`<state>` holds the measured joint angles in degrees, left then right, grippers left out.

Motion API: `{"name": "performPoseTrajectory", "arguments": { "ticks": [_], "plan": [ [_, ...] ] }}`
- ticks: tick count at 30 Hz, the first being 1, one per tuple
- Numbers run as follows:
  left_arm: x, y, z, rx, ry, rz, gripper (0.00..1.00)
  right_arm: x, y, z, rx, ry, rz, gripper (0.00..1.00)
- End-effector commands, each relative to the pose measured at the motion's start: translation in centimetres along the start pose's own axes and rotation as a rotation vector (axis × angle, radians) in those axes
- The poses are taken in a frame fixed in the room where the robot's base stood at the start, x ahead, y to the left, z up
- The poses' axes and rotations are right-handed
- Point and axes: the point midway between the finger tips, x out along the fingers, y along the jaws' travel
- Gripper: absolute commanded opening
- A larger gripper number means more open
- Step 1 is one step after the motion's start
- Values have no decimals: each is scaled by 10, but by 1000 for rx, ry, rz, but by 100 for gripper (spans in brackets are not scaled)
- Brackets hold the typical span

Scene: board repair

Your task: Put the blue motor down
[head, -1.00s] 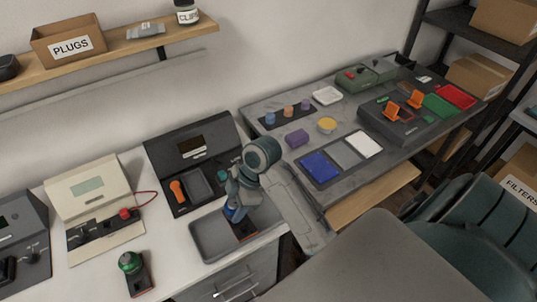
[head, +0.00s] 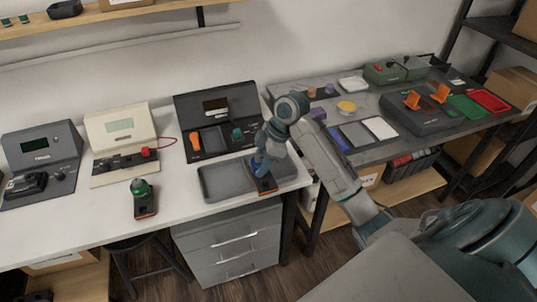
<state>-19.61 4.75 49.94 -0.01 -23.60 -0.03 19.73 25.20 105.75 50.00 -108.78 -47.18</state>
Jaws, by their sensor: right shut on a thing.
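My right gripper (head: 262,158) is shut on the blue motor (head: 258,168), low over the right part of the grey tray (head: 222,182) on the white bench. A small dark holder with an orange-red front edge (head: 266,185) is directly below the motor. The gripper hides part of the motor, and I cannot tell whether the motor touches the holder. My left gripper is not in view.
A dark station with an orange handle (head: 195,142) stands behind the tray. A green-topped part in a dark holder (head: 143,205) is to the left. Bare white bench (head: 100,222) lies in front. The grey table (head: 378,151) at right holds coloured pads and boxes.

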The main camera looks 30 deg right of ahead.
Motion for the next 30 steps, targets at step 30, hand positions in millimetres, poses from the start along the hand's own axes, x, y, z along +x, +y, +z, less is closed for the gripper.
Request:
{"name": "performPoseTrajectory", "arguments": {
  "ticks": [30],
  "plan": [
    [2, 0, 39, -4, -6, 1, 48, 26, 76, 46, -2, 0, 1, 22]
  ]
}}
